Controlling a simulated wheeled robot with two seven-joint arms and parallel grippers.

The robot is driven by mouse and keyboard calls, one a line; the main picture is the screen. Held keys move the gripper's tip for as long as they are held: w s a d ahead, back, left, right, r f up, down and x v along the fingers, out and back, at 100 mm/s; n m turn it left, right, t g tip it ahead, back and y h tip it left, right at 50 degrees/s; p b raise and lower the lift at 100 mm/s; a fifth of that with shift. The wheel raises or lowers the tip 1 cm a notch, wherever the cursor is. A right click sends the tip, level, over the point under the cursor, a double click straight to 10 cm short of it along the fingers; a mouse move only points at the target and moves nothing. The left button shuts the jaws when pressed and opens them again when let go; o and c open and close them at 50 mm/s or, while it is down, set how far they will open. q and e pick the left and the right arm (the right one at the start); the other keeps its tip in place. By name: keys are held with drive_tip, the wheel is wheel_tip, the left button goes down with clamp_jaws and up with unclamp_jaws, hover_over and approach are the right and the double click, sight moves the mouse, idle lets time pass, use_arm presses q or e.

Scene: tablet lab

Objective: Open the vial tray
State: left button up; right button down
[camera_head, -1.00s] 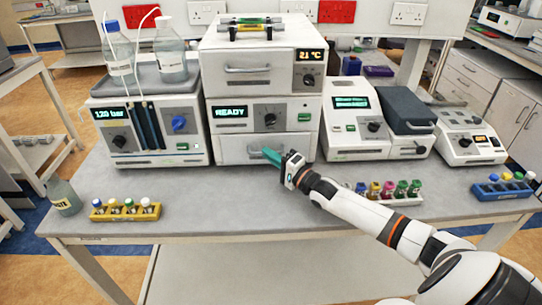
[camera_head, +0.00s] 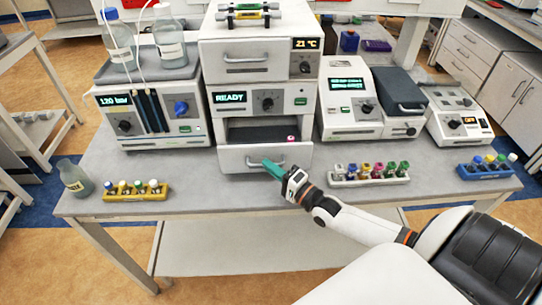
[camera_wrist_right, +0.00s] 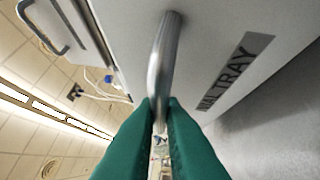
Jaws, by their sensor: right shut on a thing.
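The vial tray (camera_head: 240,158) is a white-fronted drawer at the bottom of the middle instrument stack, and it is pulled out. Its dark inside shows, with a small pinkish-capped item (camera_head: 291,138) at the right. My right gripper (camera_head: 268,165) is at the drawer's handle. In the right wrist view its green fingers (camera_wrist_right: 160,112) are shut on the metal handle (camera_wrist_right: 166,50), beside the label "VIAL TRAY" (camera_wrist_right: 236,72). My left gripper is not in view.
A white vial rack (camera_head: 370,182) stands right of the drawer, and a blue rack (camera_head: 487,173) farther right. Bare bench (camera_head: 225,195) lies in front of the drawer.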

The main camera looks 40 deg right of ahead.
drive_tip(key=c, duration=1.5)
unclamp_jaws()
drive_tip(key=shift+b+v, duration=1.55)
drive_tip(key=shift+v, duration=4.45)
drive_tip(key=shift+w+f, duration=0.1)
drive_tip(key=shift+f, duration=0.05)
